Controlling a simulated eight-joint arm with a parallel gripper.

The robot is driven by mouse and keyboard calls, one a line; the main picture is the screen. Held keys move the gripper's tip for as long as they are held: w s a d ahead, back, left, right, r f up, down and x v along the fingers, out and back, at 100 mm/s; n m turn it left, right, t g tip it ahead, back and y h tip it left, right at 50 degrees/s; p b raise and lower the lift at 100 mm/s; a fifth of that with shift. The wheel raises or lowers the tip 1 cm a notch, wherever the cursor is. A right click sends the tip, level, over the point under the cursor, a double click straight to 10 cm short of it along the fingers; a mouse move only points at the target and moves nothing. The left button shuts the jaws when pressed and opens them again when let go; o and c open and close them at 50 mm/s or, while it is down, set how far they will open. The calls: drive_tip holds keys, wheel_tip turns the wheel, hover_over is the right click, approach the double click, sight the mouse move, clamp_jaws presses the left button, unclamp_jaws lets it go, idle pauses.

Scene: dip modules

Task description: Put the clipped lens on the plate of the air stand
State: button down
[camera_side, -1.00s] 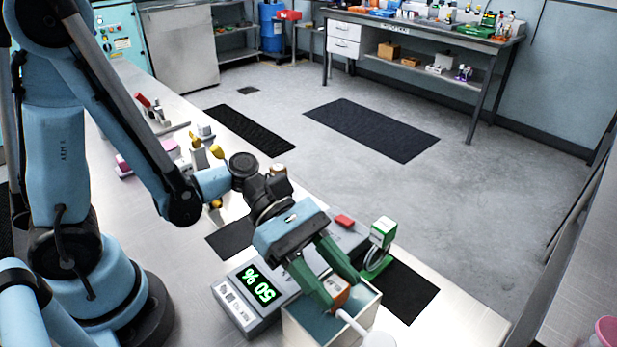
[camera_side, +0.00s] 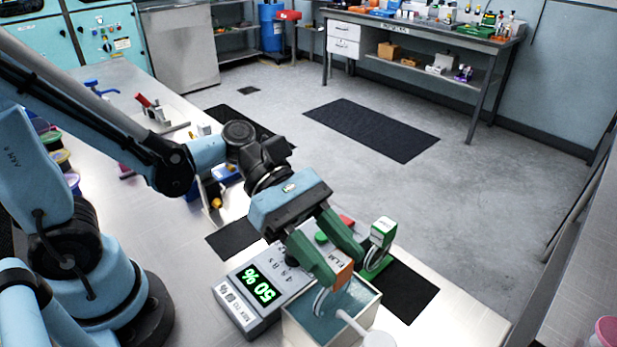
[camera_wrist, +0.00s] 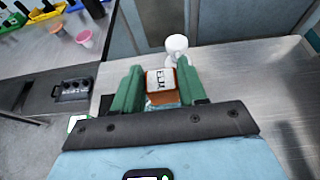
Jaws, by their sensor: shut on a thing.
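My gripper (camera_side: 335,275) is shut on an orange clip (camera_side: 344,274) with a white labelled top, above an open tank (camera_side: 363,316) of blue-green liquid. The clip also shows between the green fingers in the wrist view (camera_wrist: 161,83). A pale curved rim (camera_side: 319,302), perhaps the clipped lens, shows below the fingers, at the tank's opening; I cannot tell if it touches the liquid. A green-and-white stand (camera_side: 380,240) with a green base, perhaps the air stand, is just behind and right of the tank. I cannot make out its plate clearly.
A grey box with a green "50 %" display (camera_side: 263,287) sits left of the tank. A white round-headed part (camera_side: 378,339) stands at the tank's front and shows in the wrist view (camera_wrist: 176,46). The bench right of the dark mat (camera_side: 405,295) is clear.

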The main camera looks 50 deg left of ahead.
drive_tip(key=shift+r, duration=2.25)
drive_tip(key=shift+w+r, duration=0.15)
drive_tip(key=shift+w, duration=0.05)
drive_tip(key=w+a+r+n+t+y, duration=0.4)
drive_tip(key=w+a+r+n+t, duration=0.1)
drive_tip(key=a, duration=0.5)
drive_tip(key=w+a+r+n+t+y, duration=0.5)
drive_tip(key=w+a+n+t, duration=0.2)
drive_tip(key=a, duration=0.4)
drive_tip(key=shift+w+n, duration=0.85)
drive_tip(key=shift+n, duration=0.25)
